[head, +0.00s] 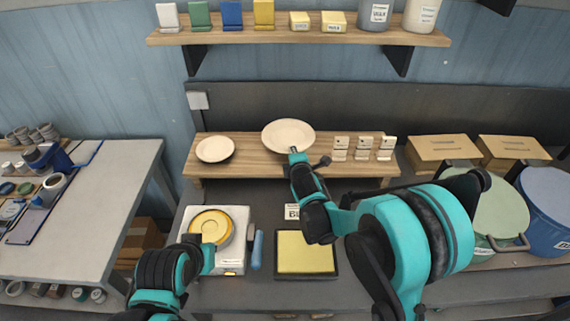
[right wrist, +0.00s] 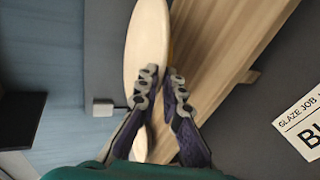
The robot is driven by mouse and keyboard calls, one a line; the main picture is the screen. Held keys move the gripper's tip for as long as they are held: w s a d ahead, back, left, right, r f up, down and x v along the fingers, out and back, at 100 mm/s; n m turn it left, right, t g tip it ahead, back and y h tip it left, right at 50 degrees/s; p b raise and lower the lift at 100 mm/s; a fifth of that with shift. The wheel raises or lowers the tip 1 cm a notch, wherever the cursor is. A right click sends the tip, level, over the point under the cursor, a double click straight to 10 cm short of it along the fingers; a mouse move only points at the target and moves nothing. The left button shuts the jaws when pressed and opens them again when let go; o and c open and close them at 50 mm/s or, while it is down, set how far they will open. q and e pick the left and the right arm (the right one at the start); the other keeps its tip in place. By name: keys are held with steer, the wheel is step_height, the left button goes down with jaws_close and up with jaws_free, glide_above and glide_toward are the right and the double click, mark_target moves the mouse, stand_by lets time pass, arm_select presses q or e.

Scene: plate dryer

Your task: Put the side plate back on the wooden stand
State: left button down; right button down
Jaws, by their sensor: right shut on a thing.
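My right gripper (head: 297,154) is shut on the near rim of a cream-white plate (head: 288,134), which I take as the side plate. In the right wrist view the plate (right wrist: 148,45) shows nearly edge-on between the fingertips (right wrist: 158,80). It is over the middle of the wooden stand (head: 255,167); I cannot tell whether it touches the stand. The stand also shows in the right wrist view (right wrist: 225,45). My left gripper (head: 200,246) is low at the left beside a yellow plate (head: 210,225) on a white device; its fingers are unclear.
Another white plate (head: 215,149) lies on the stand's left part. Small white labelled blocks (head: 363,147) stand on its right part. A wall shelf (head: 300,38) hangs above. A yellow pad (head: 305,253) and blue-handled tool (head: 257,250) lie in front. Boxes (head: 443,150) and tubs are at the right.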

steer(key=w+a+f, duration=0.1)
steer(key=a+f, duration=0.1)
steer(key=shift+w+a+b, duration=0.3)
steer(key=shift+w+a, duration=0.05)
steer(key=shift+w, duration=0.05)
step_height(320, 180, down, 4)
steer(key=shift+f+b, duration=0.1)
steer(key=shift+b, duration=0.65)
steer(key=c, duration=2)
jaws_free()
steer(key=shift+c, duration=0.2)
steer(key=shift+o, duration=0.3)
